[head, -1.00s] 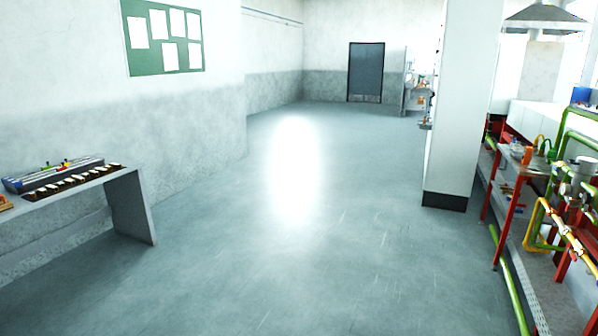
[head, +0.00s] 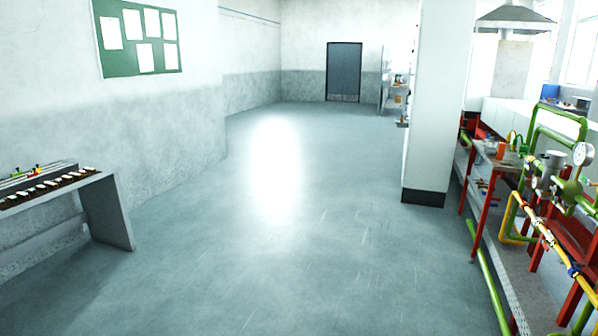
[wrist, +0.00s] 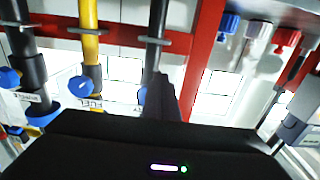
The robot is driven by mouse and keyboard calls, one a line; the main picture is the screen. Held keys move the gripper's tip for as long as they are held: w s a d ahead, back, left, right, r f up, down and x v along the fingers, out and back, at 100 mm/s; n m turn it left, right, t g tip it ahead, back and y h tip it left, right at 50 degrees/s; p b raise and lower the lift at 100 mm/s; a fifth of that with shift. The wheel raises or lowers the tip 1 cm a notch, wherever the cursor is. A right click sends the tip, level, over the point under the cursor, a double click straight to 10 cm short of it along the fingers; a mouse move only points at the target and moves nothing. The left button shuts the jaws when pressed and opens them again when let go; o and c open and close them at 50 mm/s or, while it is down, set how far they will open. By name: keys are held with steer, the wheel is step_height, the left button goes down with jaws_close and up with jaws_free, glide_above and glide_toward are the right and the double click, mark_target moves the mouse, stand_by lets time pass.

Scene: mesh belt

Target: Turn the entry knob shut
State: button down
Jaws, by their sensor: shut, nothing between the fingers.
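In the wrist view, several blue knobs sit on vertical pipes: one on the left dark pipe (wrist: 9,78), one on the yellow pipe (wrist: 81,86), and one (wrist: 141,97) on the dark pipe at the middle. Small labels lie below them; I cannot tell which knob is the entry knob. My gripper (wrist: 164,92) is shut and empty, in front of the middle dark pipe and close beside its blue knob, which it partly hides. I cannot tell whether they touch. The head view does not show my gripper.
A red frame (wrist: 205,38) holds the pipes, with blue, white and red fittings to its right. In the head view, a pipe rig with a gauge (head: 583,154) stands at right. A bench (head: 110,212) is at left, a white pillar (head: 438,90) right of centre. The middle floor is open.

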steer(key=v, duration=0.5)
steer(key=shift+w+a, duration=0.2)
steer(key=shift+a, duration=0.15)
stand_by(0.3)
steer(key=m, duration=0.2)
steer(key=a+m, duration=0.1)
steer(key=m, duration=0.3)
steer(key=shift+s+a, duration=0.2)
steer(key=shift+s, duration=0.1)
steer(key=x, duration=0.7)
stand_by(0.5)
steer(key=shift+s+r, duration=0.1)
steer(key=shift+r, duration=0.15)
stand_by(0.5)
